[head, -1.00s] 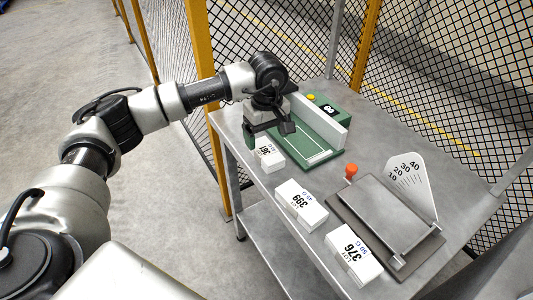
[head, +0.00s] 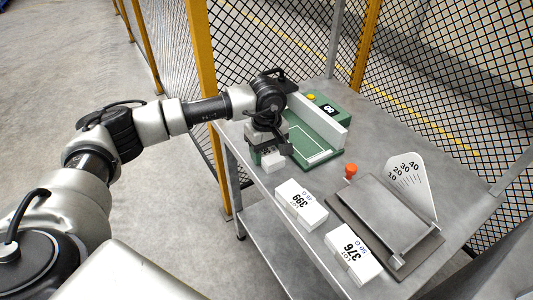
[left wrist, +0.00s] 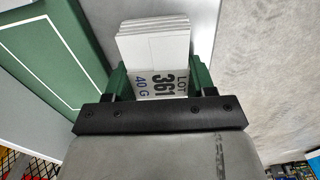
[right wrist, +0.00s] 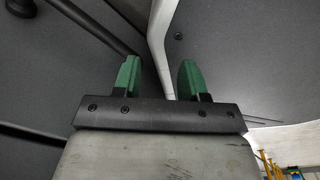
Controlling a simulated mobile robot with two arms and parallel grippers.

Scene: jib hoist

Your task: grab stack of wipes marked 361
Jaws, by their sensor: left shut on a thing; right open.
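The stack of wipes marked 361 (left wrist: 155,60) is white, with a label reading LOT 361 40 G, in the left wrist view. My left gripper (left wrist: 158,82) is shut on it, with a green finger on each side. In the head view the stack (head: 272,161) sits at the table's left edge, partly hidden under my left gripper (head: 268,150). I cannot tell whether it still touches the table. My right gripper (right wrist: 157,80) is open and empty in the right wrist view, and is not seen in the head view.
Stacks marked 399 (head: 301,203) and 376 (head: 353,254) lie along the front edge of the grey table (head: 375,125). A green device with a display (head: 325,115) stands behind my left gripper.

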